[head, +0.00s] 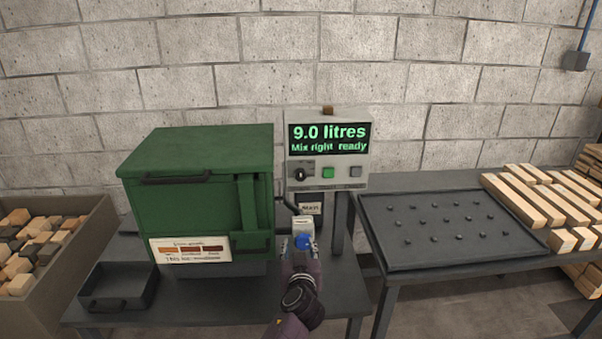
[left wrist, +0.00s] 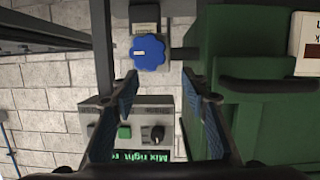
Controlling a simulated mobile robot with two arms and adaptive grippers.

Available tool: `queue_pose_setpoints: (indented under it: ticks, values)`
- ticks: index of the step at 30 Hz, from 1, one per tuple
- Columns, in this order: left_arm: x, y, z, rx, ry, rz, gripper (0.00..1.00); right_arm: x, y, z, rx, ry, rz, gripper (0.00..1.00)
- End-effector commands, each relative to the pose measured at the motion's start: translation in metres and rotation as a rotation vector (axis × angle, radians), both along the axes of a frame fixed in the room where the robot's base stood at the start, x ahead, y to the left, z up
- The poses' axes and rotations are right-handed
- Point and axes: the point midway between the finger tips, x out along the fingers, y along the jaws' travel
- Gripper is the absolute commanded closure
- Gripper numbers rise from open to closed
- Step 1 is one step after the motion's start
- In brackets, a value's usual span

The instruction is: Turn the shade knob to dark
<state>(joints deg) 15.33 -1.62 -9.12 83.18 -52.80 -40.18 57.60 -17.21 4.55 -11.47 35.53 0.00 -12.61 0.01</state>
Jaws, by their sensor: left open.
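A black knob (head: 300,174) sits at the left on the grey control panel (head: 326,186). It also shows in the left wrist view (left wrist: 157,134). A round blue knob (head: 303,242) with a white mark (left wrist: 149,54) is lower, in front of the panel. My left gripper (head: 301,247) is open at the blue knob. In the left wrist view its fingers (left wrist: 160,78) stand apart and empty, the blue knob beyond their tips. My right gripper is out of view.
A green cabinet (head: 197,180) with a shade-colour label (head: 190,250) stands left of the knobs. The display (head: 330,138) reads "9.0 litres, Mix right ready". A black tray (head: 118,287), a bin of wood blocks (head: 85,235) and a dark tray on a right table (head: 440,225) are nearby.

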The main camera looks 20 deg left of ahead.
Motion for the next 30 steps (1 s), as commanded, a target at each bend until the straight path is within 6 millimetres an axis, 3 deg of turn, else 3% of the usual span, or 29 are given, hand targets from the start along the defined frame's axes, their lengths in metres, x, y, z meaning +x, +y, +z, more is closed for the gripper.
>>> queue_pose_setpoints:
  ticks: [1,3,6,8,11,30]
  values:
    - [0.016,0.001,0.046,-0.010,-0.086,0.020,0.58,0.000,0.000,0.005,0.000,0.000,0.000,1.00]
    - [0.028,0.002,0.090,-0.020,-0.179,0.040,0.58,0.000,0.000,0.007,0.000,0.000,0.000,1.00]
    - [0.037,0.003,0.132,-0.031,-0.267,0.056,0.58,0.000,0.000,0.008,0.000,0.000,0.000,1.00]
    - [0.040,0.003,0.145,-0.034,-0.296,0.060,0.58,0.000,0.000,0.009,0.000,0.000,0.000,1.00]
    - [0.044,0.004,0.153,-0.036,-0.313,0.063,0.58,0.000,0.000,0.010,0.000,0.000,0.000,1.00]
    - [0.105,0.033,0.151,-0.035,-0.310,0.060,0.58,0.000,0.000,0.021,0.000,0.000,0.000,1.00]
